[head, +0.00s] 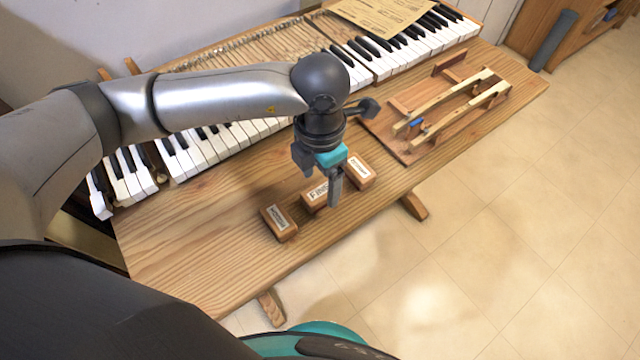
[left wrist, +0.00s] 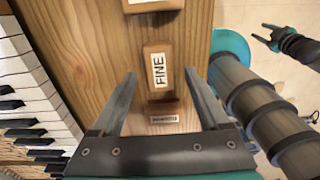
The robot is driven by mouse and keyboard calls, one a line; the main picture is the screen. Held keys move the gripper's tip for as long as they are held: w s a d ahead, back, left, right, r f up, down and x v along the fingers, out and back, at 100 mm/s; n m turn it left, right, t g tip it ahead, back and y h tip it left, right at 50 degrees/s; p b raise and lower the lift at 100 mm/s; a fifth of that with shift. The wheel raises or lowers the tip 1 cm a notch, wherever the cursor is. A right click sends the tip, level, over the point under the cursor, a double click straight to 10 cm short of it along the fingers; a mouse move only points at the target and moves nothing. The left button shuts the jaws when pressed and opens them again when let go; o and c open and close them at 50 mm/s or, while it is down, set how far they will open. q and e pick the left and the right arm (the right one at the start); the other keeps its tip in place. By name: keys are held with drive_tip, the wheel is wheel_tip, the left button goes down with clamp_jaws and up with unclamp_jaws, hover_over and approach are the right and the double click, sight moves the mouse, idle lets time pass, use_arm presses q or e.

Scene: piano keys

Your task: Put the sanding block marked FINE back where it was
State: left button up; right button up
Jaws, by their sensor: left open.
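The FINE sanding block (head: 316,195) is a wooden block with a white label. It lies on the wooden bench between two similar blocks, and my left gripper partly covers it in the head view. My left gripper (head: 334,190) points down at it, open. In the left wrist view the FINE block (left wrist: 157,66) appears between the spread fingers (left wrist: 160,74), with a gap on each side. I cannot tell how far the fingertips are above the bench. My right gripper (left wrist: 266,34) shows small and off the bench in the left wrist view, its fingers apart.
One labelled block (head: 279,222) lies nearer, another (head: 361,172) farther along the bench (head: 190,245). Piano keys (head: 240,132) line the back. A wooden key-action model (head: 440,110) stands to the right. Bare bench lies left of the blocks.

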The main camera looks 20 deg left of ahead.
sight(320, 191)
use_arm(q)
wheel_tip(320, 191, up, 9)
drive_tip(key=p, duration=0.1)
drive_tip(key=shift+f, duration=0.2)
use_arm(e)
drive_tip(key=shift+g, duration=0.3)
drive_tip(key=s, duration=0.1)
drive_tip(key=s+a+r, duration=0.1)
drive_tip(key=s+a, duration=0.1)
drive_tip(key=shift+a+r, duration=0.25)
drive_tip(key=shift+w, duration=0.15)
drive_tip(key=shift+w+d, duration=0.1)
drive_tip(key=shift+d, duration=0.35)
